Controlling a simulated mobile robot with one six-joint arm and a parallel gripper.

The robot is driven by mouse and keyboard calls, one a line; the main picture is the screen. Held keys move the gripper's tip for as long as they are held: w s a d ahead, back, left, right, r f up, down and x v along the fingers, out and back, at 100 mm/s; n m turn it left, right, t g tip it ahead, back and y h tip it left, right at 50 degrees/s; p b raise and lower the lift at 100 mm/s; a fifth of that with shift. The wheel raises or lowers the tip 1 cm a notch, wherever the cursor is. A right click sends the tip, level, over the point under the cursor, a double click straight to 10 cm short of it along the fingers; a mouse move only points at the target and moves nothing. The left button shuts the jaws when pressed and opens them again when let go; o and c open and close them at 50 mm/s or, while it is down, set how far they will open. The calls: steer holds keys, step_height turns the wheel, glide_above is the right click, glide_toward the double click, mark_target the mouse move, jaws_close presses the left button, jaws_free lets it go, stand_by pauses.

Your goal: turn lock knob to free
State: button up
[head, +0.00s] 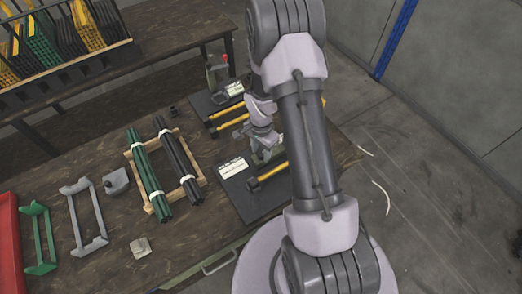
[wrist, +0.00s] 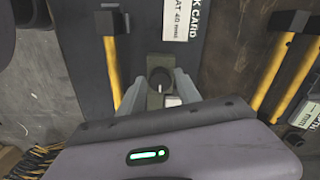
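In the wrist view a small olive-grey block with a dark round knob (wrist: 160,76) stands on a dark press plate (wrist: 200,72). This looks like the lock knob; how it is turned is not clear. My gripper (wrist: 160,84) has its two fingers apart, one on each side of the knob, with a gap visible around it. In the head view my gripper (head: 266,150) is over the far part of the nearer press plate (head: 243,207), and the knob is hidden there. Yellow bars (wrist: 113,65) lie on the plate.
A second press (head: 205,104) lies beyond on the same wooden table.

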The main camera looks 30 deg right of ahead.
jaws_close()
steer(key=shift+n, duration=0.4)
steer(key=n+b, duration=0.1)
steer(key=n, duration=1.2)
steer(key=shift+d, duration=0.1)
steer(key=shift+n, duration=2.2)
